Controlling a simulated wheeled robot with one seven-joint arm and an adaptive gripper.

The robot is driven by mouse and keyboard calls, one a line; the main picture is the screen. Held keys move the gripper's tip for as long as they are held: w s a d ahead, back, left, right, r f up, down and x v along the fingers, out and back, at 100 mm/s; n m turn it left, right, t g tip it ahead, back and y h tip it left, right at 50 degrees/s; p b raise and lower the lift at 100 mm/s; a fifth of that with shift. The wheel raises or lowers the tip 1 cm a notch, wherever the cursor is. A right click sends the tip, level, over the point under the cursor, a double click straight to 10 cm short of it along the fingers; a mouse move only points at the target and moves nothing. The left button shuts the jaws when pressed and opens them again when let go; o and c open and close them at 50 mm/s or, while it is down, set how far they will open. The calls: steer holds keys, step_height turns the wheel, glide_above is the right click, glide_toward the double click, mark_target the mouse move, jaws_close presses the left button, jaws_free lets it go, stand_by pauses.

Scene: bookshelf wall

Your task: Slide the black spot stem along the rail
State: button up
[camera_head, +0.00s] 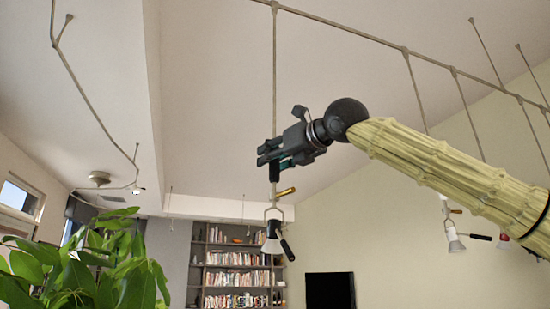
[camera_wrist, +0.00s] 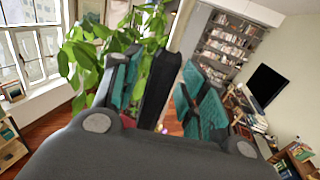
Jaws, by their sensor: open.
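A ceiling spot (camera_head: 272,245) hangs on a thin vertical stem (camera_head: 274,80) from the rail (camera_head: 340,27) in the head view. The stem looks greyish above my gripper, and a dark part (camera_head: 274,173) shows just below the fingers. A brass piece and a black handle sit lower, by the lamp head. My gripper (camera_head: 268,155) is at the stem, coming from the right, well below the rail. In the wrist view, a black bar (camera_wrist: 158,88), seemingly the stem, stands between the open, teal-padded fingers (camera_wrist: 155,100). I cannot tell whether either finger touches it.
More spots (camera_head: 453,238) hang from the same rail at right, behind my arm. A second rail (camera_head: 92,103) runs at upper left. A leafy plant (camera_head: 95,265) stands at lower left. A bookshelf (camera_head: 232,262) and a dark screen (camera_head: 330,291) are at the back.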

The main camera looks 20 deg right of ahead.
steer(key=v, duration=1.2)
steer(key=shift+d, duration=0.1)
